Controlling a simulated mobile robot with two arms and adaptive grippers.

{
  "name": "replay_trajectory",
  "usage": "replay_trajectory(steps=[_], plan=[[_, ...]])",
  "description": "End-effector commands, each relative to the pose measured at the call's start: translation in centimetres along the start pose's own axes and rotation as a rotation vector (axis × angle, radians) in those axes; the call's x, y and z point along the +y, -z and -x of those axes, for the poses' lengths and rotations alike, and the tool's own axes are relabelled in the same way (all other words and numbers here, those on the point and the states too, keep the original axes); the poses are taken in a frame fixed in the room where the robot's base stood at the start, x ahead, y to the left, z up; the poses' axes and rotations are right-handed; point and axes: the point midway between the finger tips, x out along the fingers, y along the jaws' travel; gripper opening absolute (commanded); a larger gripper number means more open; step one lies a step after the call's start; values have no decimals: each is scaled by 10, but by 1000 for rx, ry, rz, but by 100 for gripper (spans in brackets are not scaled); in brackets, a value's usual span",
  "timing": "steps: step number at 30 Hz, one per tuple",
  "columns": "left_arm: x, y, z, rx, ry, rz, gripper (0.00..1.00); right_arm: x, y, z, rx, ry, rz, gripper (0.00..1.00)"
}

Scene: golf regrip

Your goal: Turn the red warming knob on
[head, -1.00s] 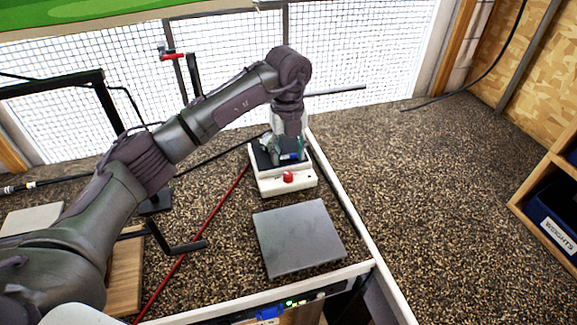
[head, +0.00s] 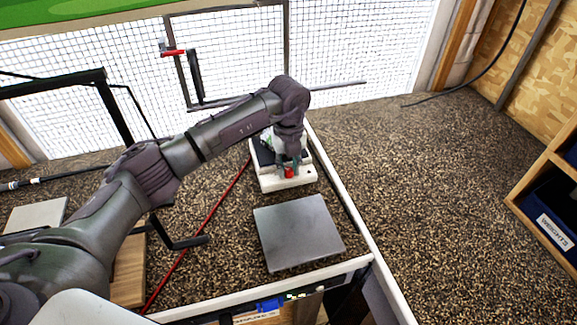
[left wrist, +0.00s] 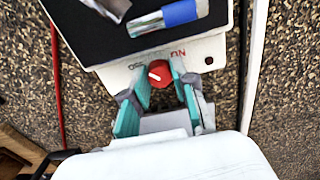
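The red warming knob (left wrist: 159,73) sits on the front of a white warmer (head: 288,184) with a dark top. In the left wrist view its white mark points left, toward the partly hidden "OFF" label; "ON" (left wrist: 178,52) is printed to the right. The knob also shows in the head view (head: 289,172). My left gripper (left wrist: 160,77) is over the knob, its teal-padded fingers apart on either side of it. I see no clear grip on the knob. My right gripper is not in view.
A silver tube with a blue band (left wrist: 180,13) lies on the warmer's dark top (left wrist: 90,30). A grey plate (head: 299,233) lies in front of the warmer. A red shaft (head: 205,225) runs to the left. The speckled surface to the right is clear.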

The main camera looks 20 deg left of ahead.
Motion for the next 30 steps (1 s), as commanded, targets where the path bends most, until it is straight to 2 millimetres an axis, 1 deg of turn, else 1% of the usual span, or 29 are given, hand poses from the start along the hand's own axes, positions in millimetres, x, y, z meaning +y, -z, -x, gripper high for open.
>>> replay_trajectory(steps=[1, 2, 3, 8, 14, 30], plan=[[0, 0, 0, 0, 0, 0, 5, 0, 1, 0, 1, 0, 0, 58], [0, 0, 0, 0, 1, 0, 0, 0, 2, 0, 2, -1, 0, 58], [0, 0, 0, 0, 1, 0, 0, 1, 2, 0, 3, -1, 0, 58], [0, 0, 0, 0, 1, -7, 0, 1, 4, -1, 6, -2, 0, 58], [0, 0, -1, -1, 1, -67, 0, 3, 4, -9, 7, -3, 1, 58], [0, -1, -2, -2, 0, -411, 0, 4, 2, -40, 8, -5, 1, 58]])
